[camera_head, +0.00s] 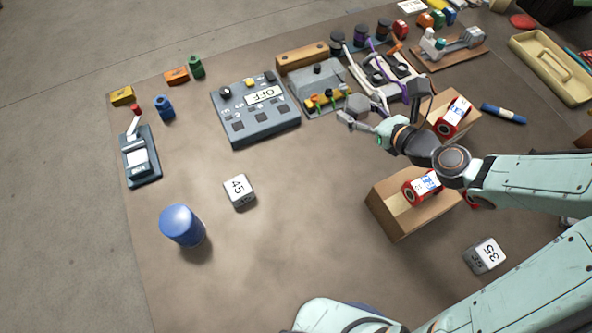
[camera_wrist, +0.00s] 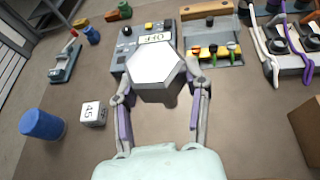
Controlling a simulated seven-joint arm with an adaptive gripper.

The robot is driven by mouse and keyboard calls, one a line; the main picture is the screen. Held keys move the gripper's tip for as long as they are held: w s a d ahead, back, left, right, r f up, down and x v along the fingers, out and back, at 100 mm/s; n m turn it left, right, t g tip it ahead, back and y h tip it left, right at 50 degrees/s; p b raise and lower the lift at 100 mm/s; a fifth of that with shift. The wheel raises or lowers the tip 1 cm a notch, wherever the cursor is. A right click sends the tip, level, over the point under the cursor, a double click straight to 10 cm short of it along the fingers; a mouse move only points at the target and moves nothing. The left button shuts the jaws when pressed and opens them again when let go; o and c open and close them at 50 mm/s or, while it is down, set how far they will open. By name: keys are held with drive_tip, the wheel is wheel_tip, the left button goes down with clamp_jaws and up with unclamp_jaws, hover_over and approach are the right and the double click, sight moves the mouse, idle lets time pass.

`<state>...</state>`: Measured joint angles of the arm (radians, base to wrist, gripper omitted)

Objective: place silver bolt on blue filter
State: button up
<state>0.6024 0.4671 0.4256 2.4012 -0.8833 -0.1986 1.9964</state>
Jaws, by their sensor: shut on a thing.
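The silver bolt shows its hexagonal head (camera_wrist: 157,72) between my fingers in the wrist view. In the head view the bolt (camera_head: 357,104) is at the tip of my gripper (camera_head: 362,118). My gripper is shut on it and holds it above the table, in front of the grey box with coloured levers. The blue filter (camera_head: 182,227) is an upright blue cylinder at the table's left front. It also shows at the left of the wrist view (camera_wrist: 42,125), well apart from my gripper.
A grey cube marked 45 (camera_head: 239,190) stands right of the blue filter. The control box marked OFF (camera_head: 255,108) lies behind it. A lever switch (camera_head: 140,155) stands at the left edge. A cardboard box (camera_head: 398,212) is at the right. The middle table is clear.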

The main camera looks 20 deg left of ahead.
drive_tip(key=s+a+r+n+g+y, duration=0.3)
drive_tip(key=s+a+n+g, duration=0.4)
drive_tip(key=s+a, duration=0.5)
drive_tip(key=s+a+r+n+g+h, duration=0.1)
drive_tip(key=s+a+n+g+h, duration=0.2)
drive_tip(key=s+n+g, duration=0.95)
drive_tip(key=m+t, duration=0.4)
drive_tip(key=m, duration=0.1)
hover_over(176, 219)
drive_tip(key=f, duration=0.9)
drive_tip(key=shift+s+d, duration=0.1)
drive_tip(key=shift+d, duration=0.1)
drive_tip(key=shift+a+f, duration=0.2)
drive_tip(key=shift+f, duration=1.6)
drive_tip(key=shift+f, duration=0.15)
drive_tip(key=o, duration=1.2)
